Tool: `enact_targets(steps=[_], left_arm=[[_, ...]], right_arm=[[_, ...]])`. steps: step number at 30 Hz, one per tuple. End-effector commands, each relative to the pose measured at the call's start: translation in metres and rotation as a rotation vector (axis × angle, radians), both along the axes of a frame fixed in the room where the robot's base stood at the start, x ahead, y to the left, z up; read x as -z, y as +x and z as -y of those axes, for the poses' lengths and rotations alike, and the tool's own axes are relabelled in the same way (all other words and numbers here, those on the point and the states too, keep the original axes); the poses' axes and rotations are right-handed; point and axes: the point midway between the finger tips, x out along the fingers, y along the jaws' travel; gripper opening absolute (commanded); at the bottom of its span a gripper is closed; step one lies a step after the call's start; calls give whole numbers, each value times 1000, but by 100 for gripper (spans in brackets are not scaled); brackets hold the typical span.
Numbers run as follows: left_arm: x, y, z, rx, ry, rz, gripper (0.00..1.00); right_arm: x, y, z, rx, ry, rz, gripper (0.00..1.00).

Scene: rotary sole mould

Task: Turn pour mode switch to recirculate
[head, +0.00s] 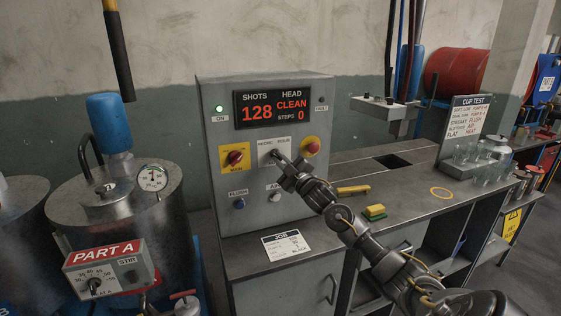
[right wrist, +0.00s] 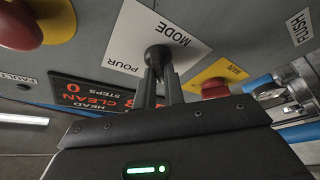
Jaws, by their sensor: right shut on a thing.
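The pour mode switch is a dark knob (right wrist: 157,54) on a white plate (head: 268,145) on the grey control box (head: 228,110). In the head view the plate's upper edge reads RECIRC and POUR. My right gripper (head: 276,157) reaches up to the box from the lower right. In the right wrist view its two fingers (right wrist: 156,80) are closed around the knob. The fingers hide part of the knob, so I cannot tell which word it points to. The display (head: 272,108) shows 128 shots, head CLEAN, steps 0. My left gripper is not in view.
A red knob on a yellow plate (head: 234,158) sits left of the switch, and a red button (head: 312,147) sits right. The PART A tank (head: 125,215) stands left. A bench with glasses (head: 470,152) extends right.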

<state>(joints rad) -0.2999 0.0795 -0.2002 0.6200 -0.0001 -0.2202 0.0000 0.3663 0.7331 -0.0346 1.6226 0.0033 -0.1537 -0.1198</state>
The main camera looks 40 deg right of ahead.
Motion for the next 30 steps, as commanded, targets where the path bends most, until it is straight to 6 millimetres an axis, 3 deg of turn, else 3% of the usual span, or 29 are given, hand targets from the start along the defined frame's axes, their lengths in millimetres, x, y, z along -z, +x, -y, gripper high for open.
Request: enact_targets(steps=[6,7,12,23,30], left_arm=[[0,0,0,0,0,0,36],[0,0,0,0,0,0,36],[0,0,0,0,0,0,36],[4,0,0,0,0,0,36],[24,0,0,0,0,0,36]], right_arm=[[-1,0,0,1,-2,1,0],[-1,0,0,1,-2,1,13],[-1,0,0,1,-1,1,33],[4,-7,0,1,-1,-1,33],[19,-49,-3,-1,-3,-1,33]])
